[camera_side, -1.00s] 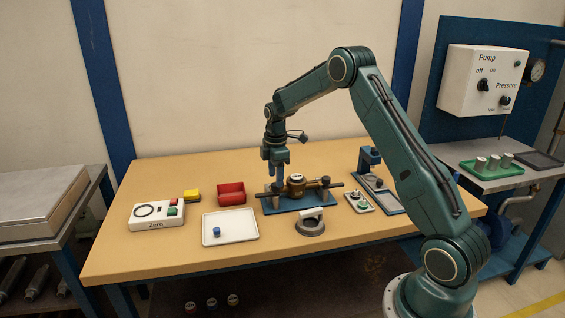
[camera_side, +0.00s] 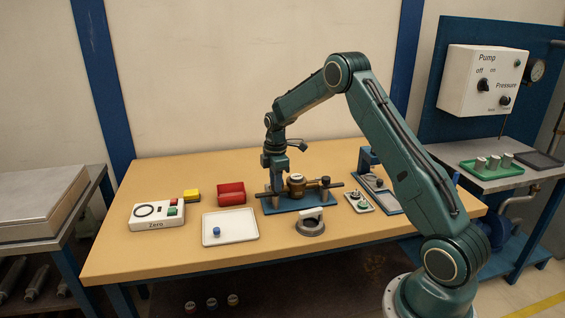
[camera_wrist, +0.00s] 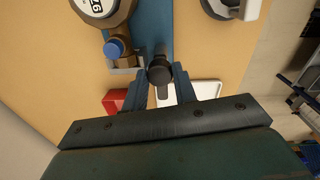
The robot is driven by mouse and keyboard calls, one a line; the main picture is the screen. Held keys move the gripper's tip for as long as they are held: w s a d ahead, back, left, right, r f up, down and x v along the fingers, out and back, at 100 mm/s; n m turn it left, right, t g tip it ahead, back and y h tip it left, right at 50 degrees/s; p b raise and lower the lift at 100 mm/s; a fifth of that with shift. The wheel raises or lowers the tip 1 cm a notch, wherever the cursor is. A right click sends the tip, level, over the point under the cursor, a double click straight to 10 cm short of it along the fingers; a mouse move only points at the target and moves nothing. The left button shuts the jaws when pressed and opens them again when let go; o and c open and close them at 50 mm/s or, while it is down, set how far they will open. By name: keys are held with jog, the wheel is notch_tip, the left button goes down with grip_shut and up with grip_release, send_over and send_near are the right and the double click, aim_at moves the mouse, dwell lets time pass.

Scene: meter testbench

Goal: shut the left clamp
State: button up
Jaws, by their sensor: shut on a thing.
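The brass meter (camera_side: 296,184) sits on a blue bench fixture (camera_side: 300,204). It shows at the upper left of the wrist view, with a white dial (camera_wrist: 97,6) and a blue cap (camera_wrist: 116,47). The left clamp's dark round-ended handle (camera_wrist: 160,72) stands between the fingers of my gripper (camera_wrist: 160,88) in the wrist view. My gripper (camera_side: 274,188) is shut on it, at the left end of the fixture. In the side view my fingers largely hide the clamp, and its exact position cannot be told. A right clamp (camera_side: 325,182) stands at the meter's other end.
A red box (camera_side: 231,193) and a white tray (camera_side: 230,238) with a blue piece lie left of the fixture. A grey ring-shaped tool (camera_side: 311,226) lies in front. A small plate with parts (camera_side: 359,202) lies to the right. The front table edge is clear.

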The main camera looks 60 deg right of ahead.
jog(key=shift+m, duration=0.4)
jog(key=m, duration=0.7)
jog(key=shift+m, duration=0.4)
jog(key=m, duration=0.4)
jog(key=shift+m, duration=0.3)
jog(key=m, duration=0.4)
jog(key=shift+m+g, duration=0.3)
jog(key=shift+m, duration=0.1)
jog(key=o, duration=1)
jog(key=shift+c, duration=0.2)
jog(key=shift+r, duration=0.15)
